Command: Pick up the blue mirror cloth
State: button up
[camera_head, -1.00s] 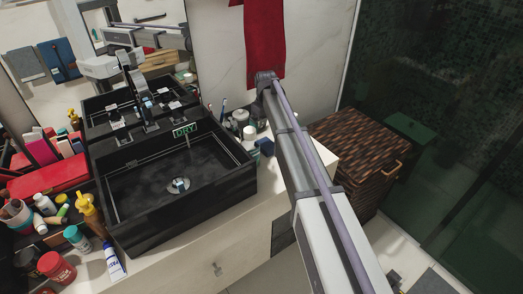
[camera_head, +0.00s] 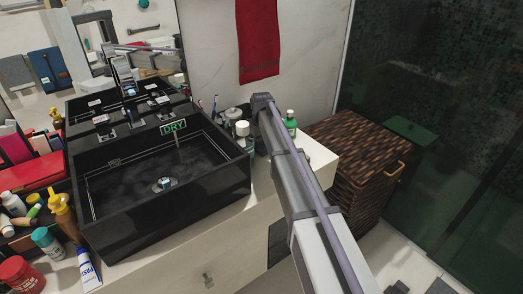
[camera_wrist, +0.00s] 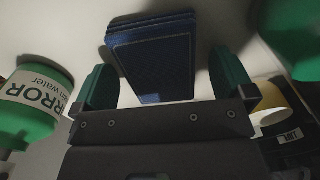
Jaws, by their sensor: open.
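The blue mirror cloth (camera_wrist: 152,50) is a dark blue folded stack on the pale counter in the wrist view. My gripper (camera_wrist: 163,72) is open, with one green fingertip on each side of the cloth's near part. Light gaps show between the fingers and the cloth, and I cannot tell the height of the fingertips above the counter. In the head view the cloth and my gripper's jaws are hidden behind my arm.
A green bottle (camera_wrist: 32,105) labelled MIRROR stands left of the fingers; another green object (camera_wrist: 296,38) is at upper right. A cream round item (camera_wrist: 272,108) lies right. In the head view, the black sink (camera_head: 160,185) is left and a wicker hamper (camera_head: 365,150) right.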

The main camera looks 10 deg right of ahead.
jog(key=c, duration=1)
jog(key=shift+o, duration=0.2)
jog(key=shift+r, duration=0.1)
